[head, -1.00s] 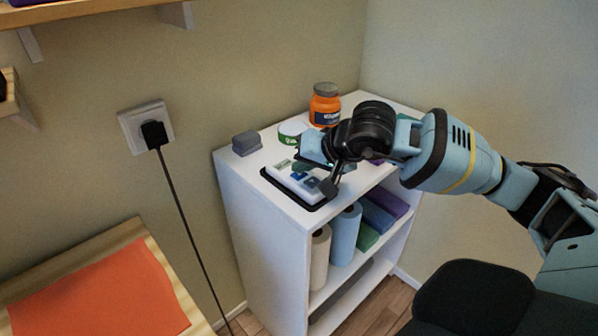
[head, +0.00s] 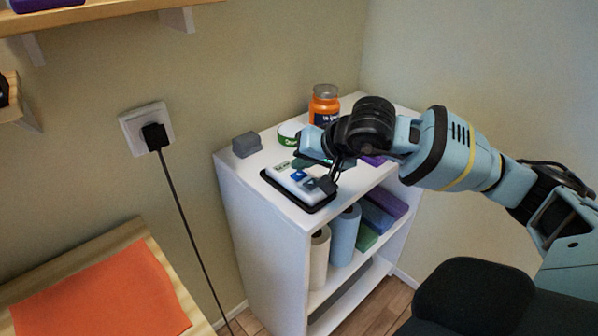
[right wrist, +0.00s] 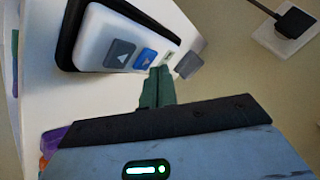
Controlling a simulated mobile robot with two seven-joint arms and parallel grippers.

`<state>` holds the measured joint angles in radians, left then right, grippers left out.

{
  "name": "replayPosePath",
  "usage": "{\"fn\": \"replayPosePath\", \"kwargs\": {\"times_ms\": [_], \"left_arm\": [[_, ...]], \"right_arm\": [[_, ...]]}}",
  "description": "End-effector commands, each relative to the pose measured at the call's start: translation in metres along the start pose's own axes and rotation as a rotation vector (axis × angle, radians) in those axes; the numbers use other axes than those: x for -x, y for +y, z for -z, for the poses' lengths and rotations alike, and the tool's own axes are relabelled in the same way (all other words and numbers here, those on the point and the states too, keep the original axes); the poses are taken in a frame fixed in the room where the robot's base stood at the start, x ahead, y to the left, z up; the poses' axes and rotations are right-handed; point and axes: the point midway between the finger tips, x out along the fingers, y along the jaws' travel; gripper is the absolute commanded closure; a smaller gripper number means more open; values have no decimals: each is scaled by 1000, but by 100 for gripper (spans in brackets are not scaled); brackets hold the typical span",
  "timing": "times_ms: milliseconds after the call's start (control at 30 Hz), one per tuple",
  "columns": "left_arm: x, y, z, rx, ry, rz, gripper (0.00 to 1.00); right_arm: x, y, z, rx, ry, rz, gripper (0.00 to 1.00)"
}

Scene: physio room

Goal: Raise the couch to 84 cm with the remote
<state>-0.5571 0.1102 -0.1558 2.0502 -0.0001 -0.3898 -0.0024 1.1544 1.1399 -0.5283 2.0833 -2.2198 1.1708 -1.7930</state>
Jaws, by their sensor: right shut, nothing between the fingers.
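The remote (head: 291,184) is white and lies in a black holder on top of the white shelf unit. In the right wrist view the remote (right wrist: 96,38) shows a grey button with an up arrow (right wrist: 118,53), a blue button (right wrist: 145,58) and a small greenish display (right wrist: 169,57), too small to read. My right gripper (head: 300,164) is over the remote's far side. Its dark green fingers (right wrist: 160,72) are shut and empty, tips near the edge by the blue button and display; I cannot tell whether they touch. My left gripper and the couch are not recognisable in view.
On the shelf unit (head: 262,222) stand a grey block (head: 247,144), a green-and-white roll (head: 288,133) and an orange jar (head: 324,106). Rolls fill the shelf below. A cable hangs from the wall socket (head: 147,127). An orange sheet (head: 100,295) lies on a wooden surface.

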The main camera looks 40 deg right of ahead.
Motion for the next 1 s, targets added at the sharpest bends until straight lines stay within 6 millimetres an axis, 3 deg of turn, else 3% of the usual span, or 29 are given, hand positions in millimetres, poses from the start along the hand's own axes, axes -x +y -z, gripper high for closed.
{"fn": "replayPosePath", "kwargs": {"times_ms": [500, 1000], "left_arm": [[4, 1, 1, 0, -1, 0, 64], [21, 1, 28, -6, 33, 3, 64]], "right_arm": [[5, -4, 4, 0, 1, 2, 100], [35, -26, 26, 0, 3, 3, 100]]}}
